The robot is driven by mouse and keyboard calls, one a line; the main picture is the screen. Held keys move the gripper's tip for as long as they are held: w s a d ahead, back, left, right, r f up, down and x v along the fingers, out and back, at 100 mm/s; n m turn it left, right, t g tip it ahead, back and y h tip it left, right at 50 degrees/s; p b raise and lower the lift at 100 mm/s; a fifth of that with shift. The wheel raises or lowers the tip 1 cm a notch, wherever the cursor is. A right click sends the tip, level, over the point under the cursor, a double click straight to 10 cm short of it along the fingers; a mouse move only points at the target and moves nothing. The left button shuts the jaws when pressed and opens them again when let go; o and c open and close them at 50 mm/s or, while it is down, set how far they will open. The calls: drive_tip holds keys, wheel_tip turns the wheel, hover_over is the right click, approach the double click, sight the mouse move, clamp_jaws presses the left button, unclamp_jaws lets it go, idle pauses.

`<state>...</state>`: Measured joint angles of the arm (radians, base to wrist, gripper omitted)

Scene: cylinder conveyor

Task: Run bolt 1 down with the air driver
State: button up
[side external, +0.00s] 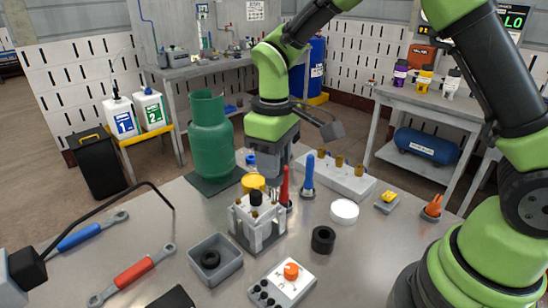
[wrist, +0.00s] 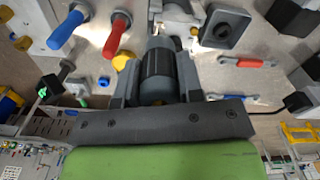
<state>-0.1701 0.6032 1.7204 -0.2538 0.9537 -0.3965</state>
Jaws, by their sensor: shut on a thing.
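My gripper (side external: 277,163) is shut on a dark grey and black cylindrical tool, which looks like the air driver (wrist: 158,68). In the wrist view the tool lies between the two fingers, its narrow end pointing towards the fixture. In the side view the gripper hangs above and behind the pale block fixture (side external: 260,229), which has grey posts and a black knob on top. The fixture also shows at the top of the wrist view (wrist: 178,14). I cannot tell which bolt is bolt 1, nor whether the tool touches one.
Red-handled (side external: 284,184) and blue-handled (side external: 308,174) tools stand close right of the fixture. A white block with brass posts (side external: 350,182) is behind. A grey tray (side external: 224,268) and a white box with an orange knob (side external: 295,286) are in front. A green cylinder (side external: 209,140) stands left.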

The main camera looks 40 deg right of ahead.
drive_tip(key=shift+f, duration=0.65)
idle(2.4)
drive_tip(key=shift+r, duration=3.1)
